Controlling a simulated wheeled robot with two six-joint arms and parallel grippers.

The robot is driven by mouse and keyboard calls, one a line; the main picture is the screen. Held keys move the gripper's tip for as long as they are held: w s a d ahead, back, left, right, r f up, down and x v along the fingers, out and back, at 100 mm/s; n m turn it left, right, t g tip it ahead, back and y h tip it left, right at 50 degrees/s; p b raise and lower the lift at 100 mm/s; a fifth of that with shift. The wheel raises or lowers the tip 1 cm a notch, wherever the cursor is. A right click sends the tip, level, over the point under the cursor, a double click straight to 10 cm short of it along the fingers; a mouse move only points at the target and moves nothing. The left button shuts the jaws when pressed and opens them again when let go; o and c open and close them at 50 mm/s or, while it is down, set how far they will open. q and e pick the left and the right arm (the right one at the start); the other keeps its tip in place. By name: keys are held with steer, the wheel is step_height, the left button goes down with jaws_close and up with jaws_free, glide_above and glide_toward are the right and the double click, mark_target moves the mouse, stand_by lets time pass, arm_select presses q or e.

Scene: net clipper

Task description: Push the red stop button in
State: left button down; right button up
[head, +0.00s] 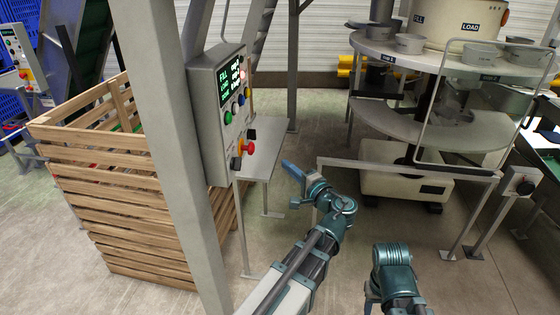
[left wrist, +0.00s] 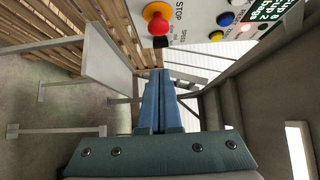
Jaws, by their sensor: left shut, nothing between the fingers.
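The red stop button (head: 247,147) sits low on the face of the grey control panel (head: 207,110), on a yellow ring. In the left wrist view the red stop button (left wrist: 157,25) is at the top, beside the printed word STOP. My left gripper (head: 288,167) is shut and empty, in the air to the right of the panel and a little lower than the button. In the left wrist view its blue fingers (left wrist: 160,75) lie together, their tips below the button in the picture and apart from it. My right gripper is out of view; only part of that arm shows.
A grey post (head: 180,150) stands beside the panel, with a slatted wooden crate (head: 110,190) at its left. A round filling machine (head: 430,130) stands at right. Green, blue and black controls share the panel.

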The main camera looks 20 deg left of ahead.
arm_select(q)
steer(key=shift+v, duration=0.8)
steer(key=s+d+f+n+g+h+p, duration=0.2)
steer(key=s+d+f+g+h+p, duration=0.2)
steer(key=s+d+f+g+h, duration=0.5)
steer(key=s+d+f+h, duration=0.5)
steer(key=s+d+f, duration=0.3)
steer(key=s+d, duration=0.2)
steer(key=shift+s+d+f+n+g+p, duration=0.15)
steer(key=shift+s+d+n+g+p, duration=0.15)
steer(key=shift+s+d+g, duration=0.15)
